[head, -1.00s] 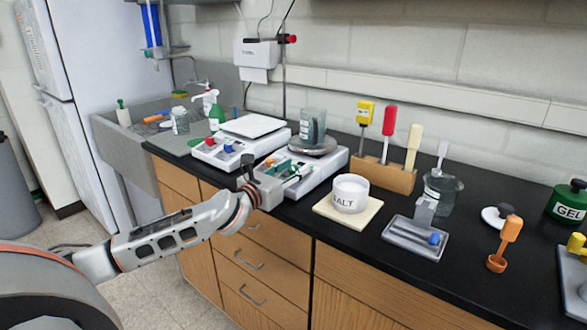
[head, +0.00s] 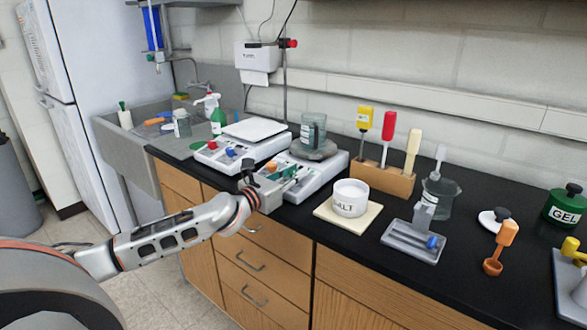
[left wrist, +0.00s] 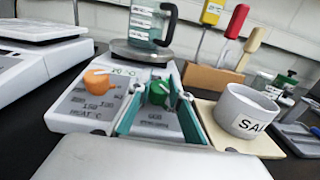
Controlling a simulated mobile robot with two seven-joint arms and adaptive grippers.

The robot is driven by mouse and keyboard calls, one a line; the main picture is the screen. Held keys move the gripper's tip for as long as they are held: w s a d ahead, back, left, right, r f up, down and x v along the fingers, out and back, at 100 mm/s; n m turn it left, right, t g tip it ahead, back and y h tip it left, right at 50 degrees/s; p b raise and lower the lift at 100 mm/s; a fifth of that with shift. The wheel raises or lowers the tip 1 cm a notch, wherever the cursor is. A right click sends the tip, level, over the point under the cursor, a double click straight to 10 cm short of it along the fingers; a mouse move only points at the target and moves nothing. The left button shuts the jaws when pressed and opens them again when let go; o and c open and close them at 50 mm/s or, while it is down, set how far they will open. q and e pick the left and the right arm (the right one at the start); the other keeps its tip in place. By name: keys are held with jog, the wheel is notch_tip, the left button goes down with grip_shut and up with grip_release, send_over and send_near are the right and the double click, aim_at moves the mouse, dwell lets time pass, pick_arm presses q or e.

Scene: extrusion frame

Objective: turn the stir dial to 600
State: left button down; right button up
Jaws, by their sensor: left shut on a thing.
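The stir dial (left wrist: 158,94) is a green knob with a white pointer mark on the right side of the hot plate's front panel. The hot plate (head: 330,172) carries a glass beaker (head: 313,130) on its round grey top. My left gripper (left wrist: 156,104) has its teal fingers on both sides of the green dial and is shut on it. Printed numbers surround the dial; one below it looks like 600. The pointer's exact reading is too small to tell. In the head view the gripper largely hides the dial. My right gripper is not in view.
An orange heat knob (left wrist: 96,77) sits close left of the fingers. A white SALT container (head: 350,197) stands on a pale tile to the right. A balance (head: 252,130) stands to the left. A tool block (head: 384,181) is behind. The counter's front edge runs below my wrist.

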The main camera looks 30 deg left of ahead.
pick_arm(q)
jog(key=shift+r+m+h+p, duration=0.25)
jog(key=shift+m+h+p, duration=0.35)
jog(key=shift+h+p, duration=0.3)
jog(key=shift+m+h+p, duration=0.3)
jog(key=shift+m, duration=0.1)
jog(key=shift+a+f+m+g+h, duration=0.1)
jog(key=shift+f+m+g+h, duration=0.15)
jog(key=shift+m+g+h, duration=0.5)
jog(key=shift+f+m+g+h+b, duration=0.1)
jog(key=shift+m+g+h+b, duration=0.25)
jog(key=shift+m+h+b, duration=0.7)
jog(key=m+g+h+b, duration=0.2)
jog(key=m+g+h, duration=0.1)
jog(key=h, duration=0.1)
jog(key=shift+m+b, duration=0.4)
jog(key=shift+h, duration=0.4)
jog(key=shift+m+g+h+b, duration=0.3)
jog(key=shift+m+g+b, duration=0.1)
jog(key=shift+m+g, duration=0.15)
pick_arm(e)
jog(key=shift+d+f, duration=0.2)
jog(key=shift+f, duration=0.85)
pick_arm(q)
jog(key=shift+r, duration=0.25)
